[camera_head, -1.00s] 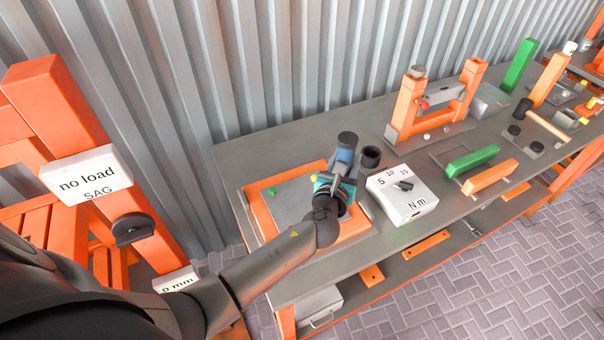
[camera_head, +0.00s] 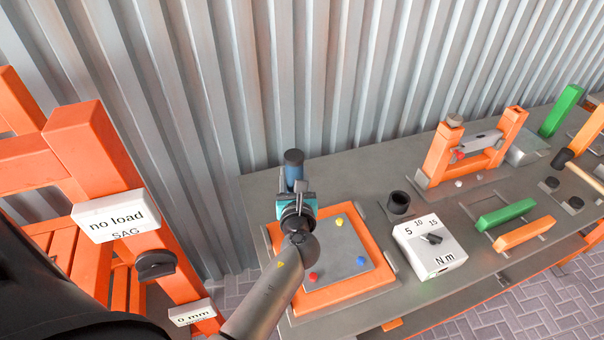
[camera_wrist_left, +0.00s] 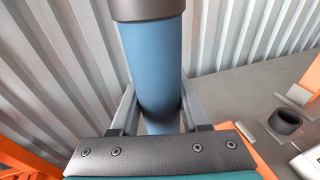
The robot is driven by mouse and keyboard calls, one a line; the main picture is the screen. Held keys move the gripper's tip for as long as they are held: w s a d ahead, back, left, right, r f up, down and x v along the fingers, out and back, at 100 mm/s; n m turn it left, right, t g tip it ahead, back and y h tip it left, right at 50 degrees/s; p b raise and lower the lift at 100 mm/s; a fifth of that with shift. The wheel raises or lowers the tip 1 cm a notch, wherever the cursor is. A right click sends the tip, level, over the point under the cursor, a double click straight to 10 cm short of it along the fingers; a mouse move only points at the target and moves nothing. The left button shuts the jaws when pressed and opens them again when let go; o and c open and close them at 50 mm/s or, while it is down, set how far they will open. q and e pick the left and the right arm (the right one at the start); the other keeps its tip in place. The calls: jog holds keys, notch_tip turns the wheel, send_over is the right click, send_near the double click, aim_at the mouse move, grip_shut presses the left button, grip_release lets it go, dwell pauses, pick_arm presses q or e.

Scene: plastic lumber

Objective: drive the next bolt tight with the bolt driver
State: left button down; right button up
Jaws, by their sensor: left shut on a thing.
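The bolt driver (camera_head: 294,172) is a blue cylinder with a black cap, held upright. My left gripper (camera_head: 295,194) is shut on it, above the back left corner of the bolt plate. In the left wrist view, the driver's blue body (camera_wrist_left: 152,70) stands between the two grey fingers. The driver's lower end is hidden. The grey bolt plate (camera_head: 338,258) sits in an orange frame (camera_head: 352,297). A yellow bolt (camera_head: 339,222), a blue bolt (camera_head: 361,261) and a red bolt (camera_head: 313,276) show on it. The plate's back left corner is hidden behind my gripper. My right gripper is out of view.
A white torque box (camera_head: 427,252) marked 5, 10, 15 N.m stands right of the plate. A black cup (camera_head: 398,204) stands behind it. An orange post (camera_head: 95,150) with a "no load SAG" sign (camera_head: 110,215) stands at left. The corrugated wall is close behind the bench.

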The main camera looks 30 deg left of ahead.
pick_arm(q)
jog(key=shift+r, duration=0.15)
notch_tip(320, 180, down, 6)
jog(key=b, duration=0.4)
jog(key=shift+r+b, duration=0.15)
jog(key=shift+b, duration=0.15)
dwell(1.3)
jog(key=shift+f+b, duration=0.8)
jog(key=shift+f, duration=0.45)
dwell(0.6)
jog(key=shift+s+f, duration=0.15)
jog(key=shift+f, duration=0.1)
dwell(0.5)
jog(key=shift+r, duration=0.1)
